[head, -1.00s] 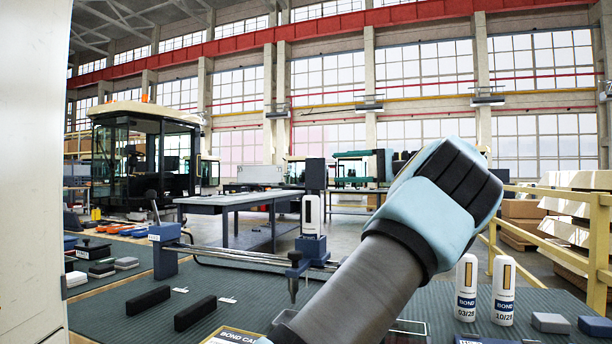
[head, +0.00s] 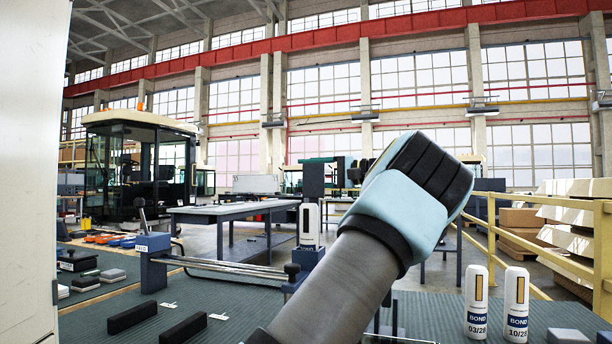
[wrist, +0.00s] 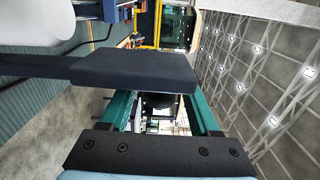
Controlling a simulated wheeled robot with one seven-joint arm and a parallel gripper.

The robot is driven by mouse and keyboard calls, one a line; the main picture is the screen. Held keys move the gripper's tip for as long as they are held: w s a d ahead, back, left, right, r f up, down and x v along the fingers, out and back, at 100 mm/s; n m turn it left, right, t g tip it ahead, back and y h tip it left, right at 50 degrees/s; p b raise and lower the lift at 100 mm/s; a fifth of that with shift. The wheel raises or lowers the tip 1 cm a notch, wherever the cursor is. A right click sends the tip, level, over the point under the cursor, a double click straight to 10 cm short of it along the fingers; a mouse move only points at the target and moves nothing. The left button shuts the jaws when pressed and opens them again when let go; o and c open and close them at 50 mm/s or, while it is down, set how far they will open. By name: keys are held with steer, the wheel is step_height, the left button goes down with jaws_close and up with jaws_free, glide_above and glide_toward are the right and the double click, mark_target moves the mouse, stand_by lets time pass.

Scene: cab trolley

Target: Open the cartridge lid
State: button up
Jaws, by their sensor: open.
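I cannot clearly single out the lid. In the wrist view a dark navy block on a bar (wrist: 130,73) lies across the picture, just ahead of my gripper (wrist: 160,100). Its two green fingers are apart, with nothing held between them. Whether they touch the block I cannot tell. A blurred white rounded thing (wrist: 28,22) is at the upper left.
Two white BOND cartridges (head: 477,302) (head: 516,305) stand at the right of the green bench mat (head: 440,308). Black bars (head: 132,313) lie at the front left. A metal rail (head: 225,266) runs to the holder. A yellow railing (head: 540,205) is at the right.

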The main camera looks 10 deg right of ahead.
steer(key=shift+w+a, duration=0.15)
steer(key=shift+a, duration=0.2)
steer(key=shift+c, duration=0.4)
jaws_close()
stand_by(0.9)
